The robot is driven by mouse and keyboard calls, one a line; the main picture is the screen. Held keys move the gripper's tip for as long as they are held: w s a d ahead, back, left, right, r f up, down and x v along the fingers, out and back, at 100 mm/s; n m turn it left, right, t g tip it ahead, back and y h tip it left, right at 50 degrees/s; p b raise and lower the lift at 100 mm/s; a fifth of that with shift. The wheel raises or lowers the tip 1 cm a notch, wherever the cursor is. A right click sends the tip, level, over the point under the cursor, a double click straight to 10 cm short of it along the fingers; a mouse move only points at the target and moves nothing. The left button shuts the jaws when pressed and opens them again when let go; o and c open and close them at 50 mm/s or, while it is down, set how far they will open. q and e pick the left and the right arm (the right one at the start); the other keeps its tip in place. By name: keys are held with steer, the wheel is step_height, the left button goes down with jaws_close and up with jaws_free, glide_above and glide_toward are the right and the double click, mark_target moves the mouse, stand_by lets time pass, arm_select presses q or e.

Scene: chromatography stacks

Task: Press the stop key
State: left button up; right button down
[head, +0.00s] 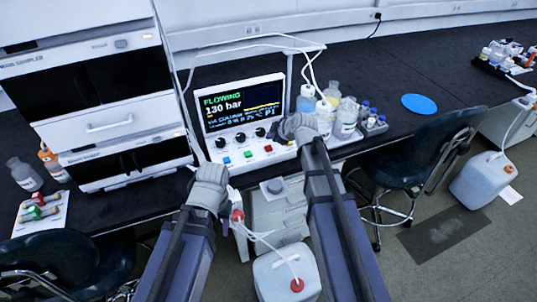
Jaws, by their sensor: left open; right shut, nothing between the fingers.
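The control unit (245,115) stands on the dark bench with its screen lit, reading "FLOWING" and "130 bar". Along its lower front are a blue key (227,160), a green key (248,154) and a red key (268,148); no stop label is legible. My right gripper (283,128) is shut and empty, at the unit's right end, up and right of the red key. Whether it touches the unit cannot be told. My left gripper (209,176) is open and empty, in front of the bench edge, below and left of the blue key.
Three black knobs (240,137) sit above the keys. Bottles (345,120) in a tray stand close right of my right gripper. Stacked instrument modules (100,95) stand left. A white canister (285,275) with tubing is on the floor between my arms. A chair (420,155) stands right.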

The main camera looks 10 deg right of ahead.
mark_target(271, 149)
arm_select(q)
steer(key=shift+f+b, duration=0.75)
steer(key=shift+f, duration=0.55)
arm_select(e)
steer(key=shift+f, duration=1.3)
arm_select(q)
steer(key=shift+f, duration=0.15)
arm_select(e)
steer(key=shift+f, duration=0.15)
arm_select(q)
steer(key=shift+f+b, duration=0.25)
steer(key=shift+b, duration=0.2)
arm_select(e)
steer(key=shift+f, duration=0.25)
arm_select(q)
steer(key=shift+f+b, duration=0.5)
steer(key=shift+f, duration=0.05)
arm_select(e)
steer(key=shift+f, duration=0.55)
arm_select(q)
steer(key=shift+r, duration=0.1)
arm_select(e)
steer(key=shift+r, duration=0.1)
arm_select(q)
steer(key=shift+r+p, duration=0.9)
steer(key=shift+p, duration=0.1)
arm_select(e)
steer(key=shift+r, duration=0.9)
